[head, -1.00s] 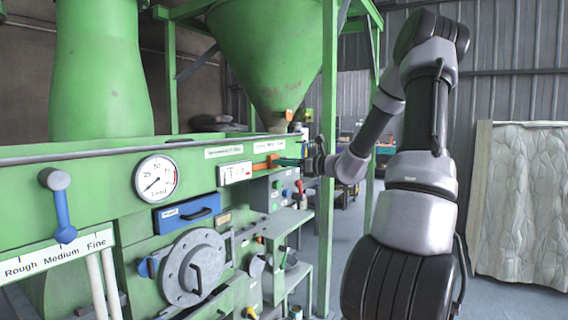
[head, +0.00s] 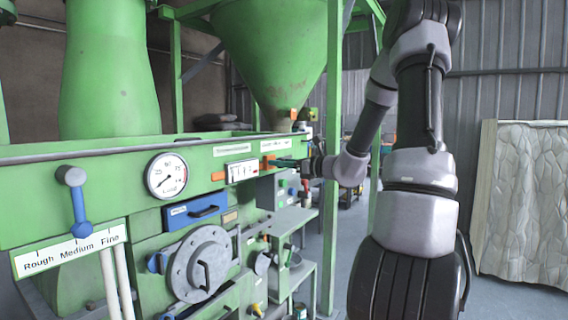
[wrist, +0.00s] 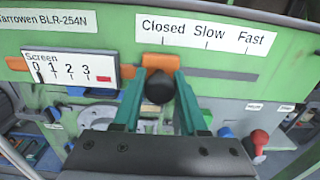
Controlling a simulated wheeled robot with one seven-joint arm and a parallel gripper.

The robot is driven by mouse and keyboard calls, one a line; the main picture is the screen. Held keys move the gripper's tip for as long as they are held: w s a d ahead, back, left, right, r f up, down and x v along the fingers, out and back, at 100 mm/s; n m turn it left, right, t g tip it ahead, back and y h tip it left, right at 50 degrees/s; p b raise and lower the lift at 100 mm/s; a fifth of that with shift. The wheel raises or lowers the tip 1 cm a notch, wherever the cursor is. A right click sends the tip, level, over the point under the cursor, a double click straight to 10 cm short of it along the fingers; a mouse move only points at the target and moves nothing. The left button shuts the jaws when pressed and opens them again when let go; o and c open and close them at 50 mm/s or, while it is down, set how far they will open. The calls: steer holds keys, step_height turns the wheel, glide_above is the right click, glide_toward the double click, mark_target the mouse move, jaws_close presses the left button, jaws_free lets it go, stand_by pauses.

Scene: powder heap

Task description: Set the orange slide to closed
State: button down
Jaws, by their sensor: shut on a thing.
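The orange slide (wrist: 161,62) sits in a horizontal slot on the green machine panel, under the word Closed on the white Closed–Slow–Fast label (wrist: 208,34). In the head view the slide (head: 267,162) shows at the left end of its label. My gripper (wrist: 163,76) is shut on the slide, with its teal fingers either side of a dark round knob in front of the orange block. The fingers partly cover the slide's lower part. My gripper also shows side-on in the head view (head: 287,163).
A white Screen scale (wrist: 70,70) is left of the slide, with another orange piece (wrist: 18,63) beyond it. A red knob (wrist: 259,138) and a blue one sit below right. The head view shows a gauge (head: 167,176), a blue drawer (head: 195,210) and a round hatch (head: 201,264).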

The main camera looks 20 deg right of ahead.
steer(key=shift+s+a+f, duration=0.15)
steer(key=shift+a, duration=0.05)
steer(key=shift+c, duration=2.3)
jaws_free()
steer(key=shift+s+d, duration=0.25)
steer(key=shift+s, duration=0.05)
steer(key=v, duration=1)
